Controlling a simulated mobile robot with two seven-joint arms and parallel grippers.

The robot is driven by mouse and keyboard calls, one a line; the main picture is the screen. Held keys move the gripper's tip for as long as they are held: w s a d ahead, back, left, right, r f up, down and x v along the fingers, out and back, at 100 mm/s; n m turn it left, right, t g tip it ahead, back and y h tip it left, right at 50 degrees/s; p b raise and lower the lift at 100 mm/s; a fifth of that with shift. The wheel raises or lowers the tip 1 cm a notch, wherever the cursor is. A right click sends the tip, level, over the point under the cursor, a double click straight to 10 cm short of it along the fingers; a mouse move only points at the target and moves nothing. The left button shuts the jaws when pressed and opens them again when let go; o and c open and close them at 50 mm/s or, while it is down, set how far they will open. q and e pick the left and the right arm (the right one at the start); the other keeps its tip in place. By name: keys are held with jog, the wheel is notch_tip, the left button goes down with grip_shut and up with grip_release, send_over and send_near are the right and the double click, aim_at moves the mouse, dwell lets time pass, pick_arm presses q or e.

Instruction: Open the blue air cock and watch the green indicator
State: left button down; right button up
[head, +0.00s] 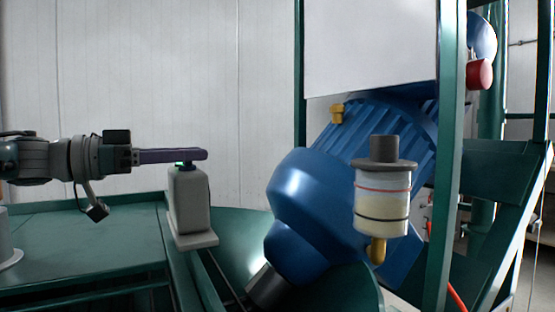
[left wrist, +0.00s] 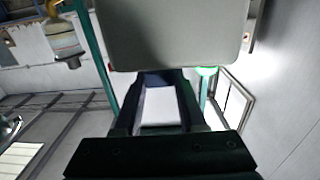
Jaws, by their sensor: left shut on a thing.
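A pale grey box-shaped post (head: 189,203) stands upright on a flat foot on the green table, left of the middle in the head view. A green indicator (head: 181,164) glows at its top; a green glow (left wrist: 207,71) also shows beside the box in the left wrist view. My left gripper (head: 200,154) reaches level from the left, its dark fingers over the box top. It is shut on the blue air cock, which the fingers mostly hide. In the left wrist view the gripper (left wrist: 161,76) meets the grey box (left wrist: 175,35). My right gripper is not in view.
A large blue ribbed machine (head: 315,200) fills the middle right. A jar with a grey cap (head: 382,205) and brass outlet hangs before it. Green frame posts (head: 452,150) stand at right. The green table (head: 80,240) is mostly clear at left.

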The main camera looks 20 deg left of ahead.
pick_arm(q)
jog(key=shift+f, duration=0.2)
jog(key=shift+c, duration=2.4)
grip_release()
jog(key=shift+r, duration=0.1)
jog(key=shift+r, duration=0.15)
notch_tip(320, 180, up, 20)
jog(key=p, duration=0.5)
jog(key=shift+d, duration=0.1)
